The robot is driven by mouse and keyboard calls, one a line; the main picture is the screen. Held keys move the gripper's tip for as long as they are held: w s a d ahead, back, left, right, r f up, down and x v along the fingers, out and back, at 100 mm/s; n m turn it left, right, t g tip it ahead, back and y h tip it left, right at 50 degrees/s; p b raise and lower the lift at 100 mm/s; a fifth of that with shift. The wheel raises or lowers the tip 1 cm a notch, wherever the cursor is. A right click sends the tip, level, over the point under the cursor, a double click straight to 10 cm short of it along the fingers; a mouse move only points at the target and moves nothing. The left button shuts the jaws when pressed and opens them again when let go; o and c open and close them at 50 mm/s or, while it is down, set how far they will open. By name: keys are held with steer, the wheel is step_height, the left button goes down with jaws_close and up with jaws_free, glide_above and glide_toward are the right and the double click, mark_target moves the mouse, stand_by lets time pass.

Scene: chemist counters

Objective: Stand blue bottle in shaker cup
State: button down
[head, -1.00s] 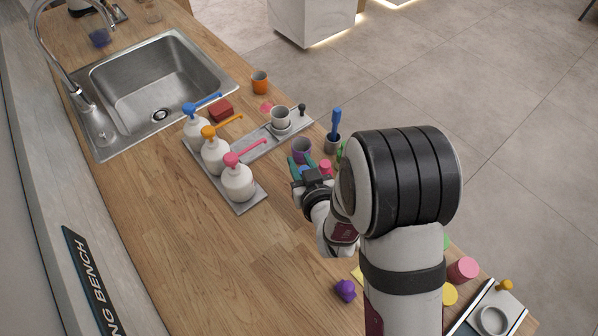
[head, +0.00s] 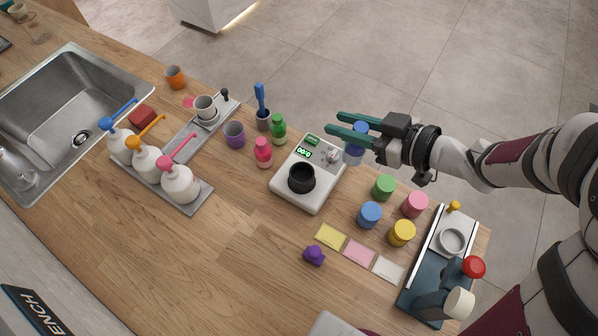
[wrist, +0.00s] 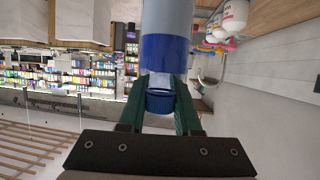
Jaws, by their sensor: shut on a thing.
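My gripper (head: 334,123) is shut on the blue bottle (head: 353,154) near its neck, in the air behind and right of the shaker in the head view. The bottle hangs roughly upright, its blue cap between the green fingers. In the wrist view the bottle (wrist: 165,50) has a dark blue band, and its ribbed cap shows between the fingers. The shaker (head: 322,193) is a white box with a lit green display. The black shaker cup (head: 301,178) stands on it with an open dark mouth, and I see nothing in it. The bottle is apart from the cup.
Pump bottles (head: 179,184) are at left. The front counter is mostly clear.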

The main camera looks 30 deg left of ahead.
steer(key=shift+n, duration=0.3)
steer(key=s+a+f, duration=0.1)
steer(key=a+f, duration=0.2)
steer(key=s+a+f, duration=0.1)
steer(key=a+f, duration=0.2)
steer(key=f, duration=0.1)
steer(key=s+a+f, duration=0.2)
steer(key=a+f, duration=0.1)
steer(key=f, duration=0.1)
steer(key=shift+f, duration=0.1)
steer(key=shift+f, duration=0.25)
steer(key=c, duration=0.6)
jaws_free()
